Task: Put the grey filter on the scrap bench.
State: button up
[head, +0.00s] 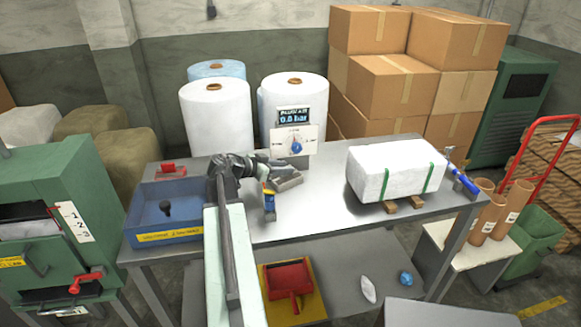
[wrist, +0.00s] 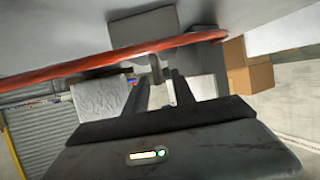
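My gripper (head: 268,165) is above the steel bench (head: 320,212), left of the gauge stand. A small grey block (head: 288,183), possibly the grey filter, lies on the bench just below and right of my gripper. In the wrist view my gripper (wrist: 158,82) has its two dark fingers apart. A grey piece (wrist: 155,66) shows beyond and between the fingertips; I cannot tell whether it touches them. No bench label shows that tells which surface is the scrap bench.
A blue tray (head: 145,222) is at the bench's left end. A white strapped block (head: 392,172) rests on the right. A gauge (head: 293,137) stands behind. In the wrist view, a red-orange bar (wrist: 90,67) crosses ahead.

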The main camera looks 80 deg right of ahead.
jog(key=p+v, duration=0.1)
jog(key=v, duration=0.2)
jog(key=shift+w+a+r, duration=0.15)
jog(key=shift+a+r, duration=0.05)
jog(key=shift+a, duration=0.05)
